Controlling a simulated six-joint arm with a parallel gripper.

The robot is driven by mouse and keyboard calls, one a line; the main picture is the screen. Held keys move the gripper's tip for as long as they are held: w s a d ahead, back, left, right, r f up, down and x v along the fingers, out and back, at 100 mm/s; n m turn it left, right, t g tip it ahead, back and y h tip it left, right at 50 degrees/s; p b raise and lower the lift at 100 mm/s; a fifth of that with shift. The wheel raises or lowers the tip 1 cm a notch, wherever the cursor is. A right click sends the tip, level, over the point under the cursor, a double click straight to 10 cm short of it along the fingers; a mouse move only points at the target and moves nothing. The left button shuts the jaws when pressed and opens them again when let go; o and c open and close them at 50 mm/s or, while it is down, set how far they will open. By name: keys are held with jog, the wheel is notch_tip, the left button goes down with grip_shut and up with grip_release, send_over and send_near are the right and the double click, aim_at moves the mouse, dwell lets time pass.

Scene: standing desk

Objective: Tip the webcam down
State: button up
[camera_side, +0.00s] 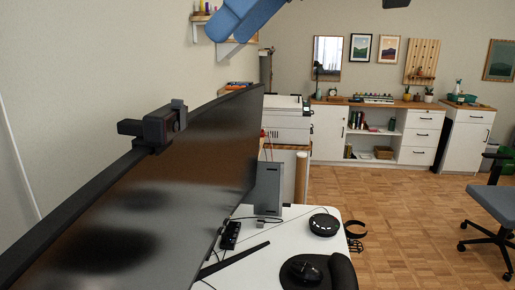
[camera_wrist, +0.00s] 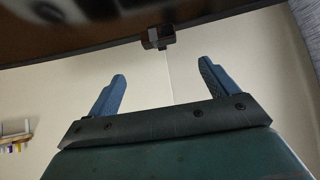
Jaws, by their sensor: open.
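The webcam (camera_side: 159,126) is a small dark block on the top edge of the large monitor (camera_side: 180,185) in the side view. Its front part stands upright on a clip, as far as I can tell. In the wrist view the webcam (camera_wrist: 158,38) shows at the monitor's edge, beyond and between my fingertips. My gripper (camera_wrist: 163,77) is open, with its two blue fingers spread and nothing between them. In the side view part of my blue arm shows at the top, up and right of the webcam and apart from it; the fingertips are not clear there.
A white desk (camera_side: 245,265) holds a mouse on a pad (camera_side: 304,271), a round black device (camera_side: 324,224) and a grey box (camera_side: 268,188). A wall shelf (camera_side: 200,20) with small bottles is near my arm. The air above the monitor is clear around the webcam.

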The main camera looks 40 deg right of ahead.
aim_at(166, 109)
jog(key=shift+f, duration=0.1)
jog(key=x, duration=1.3)
jog(key=shift+w+a+f, duration=0.15)
jog(key=shift+w+f, duration=0.05)
jog(key=c, duration=1)
